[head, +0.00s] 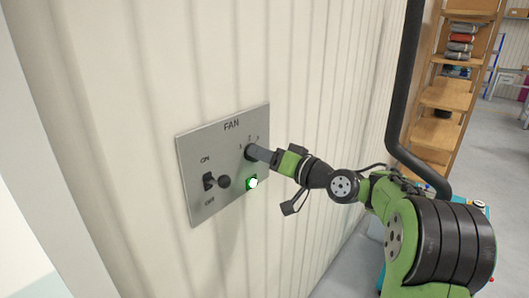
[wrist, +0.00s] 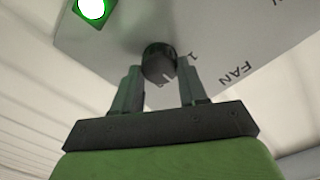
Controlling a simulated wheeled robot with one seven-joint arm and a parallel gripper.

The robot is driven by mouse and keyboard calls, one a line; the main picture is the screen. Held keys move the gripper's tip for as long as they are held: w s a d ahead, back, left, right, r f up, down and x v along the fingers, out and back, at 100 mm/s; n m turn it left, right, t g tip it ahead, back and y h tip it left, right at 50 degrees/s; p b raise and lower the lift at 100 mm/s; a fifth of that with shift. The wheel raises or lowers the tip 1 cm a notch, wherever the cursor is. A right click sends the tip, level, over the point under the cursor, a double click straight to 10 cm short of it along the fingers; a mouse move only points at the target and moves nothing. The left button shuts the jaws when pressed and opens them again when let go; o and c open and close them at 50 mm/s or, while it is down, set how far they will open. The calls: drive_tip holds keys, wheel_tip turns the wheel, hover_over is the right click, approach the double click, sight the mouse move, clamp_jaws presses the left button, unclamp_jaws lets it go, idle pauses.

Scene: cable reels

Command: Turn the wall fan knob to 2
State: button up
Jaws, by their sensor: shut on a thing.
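The grey fan panel (head: 187,155) is fixed to the corrugated wall, with "FAN" printed at the top. The dark round fan knob (wrist: 159,62) is at its upper right, below the printed numbers, and is partly hidden in the head view. My gripper (head: 262,154) reaches it from the right. In the wrist view, my gripper (wrist: 158,72) has one finger on each side of the knob and is shut on it. A "1" shows beside the knob there; the mark near the finger gap is partly covered. I cannot tell exactly which number the knob points to.
An ON/OFF toggle switch (head: 209,181) and a dark round button (head: 225,182) are on the panel's lower left. A lit green lamp (head: 252,183) sits below the knob. Wooden shelves (head: 446,95) stand at the back right, with open floor beyond.

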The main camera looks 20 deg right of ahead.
idle(0.3)
drive_tip(key=o, duration=1.1)
drive_tip(key=shift+c, duration=0.2)
drive_tip(key=b+v, duration=0.1)
drive_tip(key=v, duration=1.4)
drive_tip(key=shift+s+d, duration=0.3)
drive_tip(key=shift+a, duration=0.1)
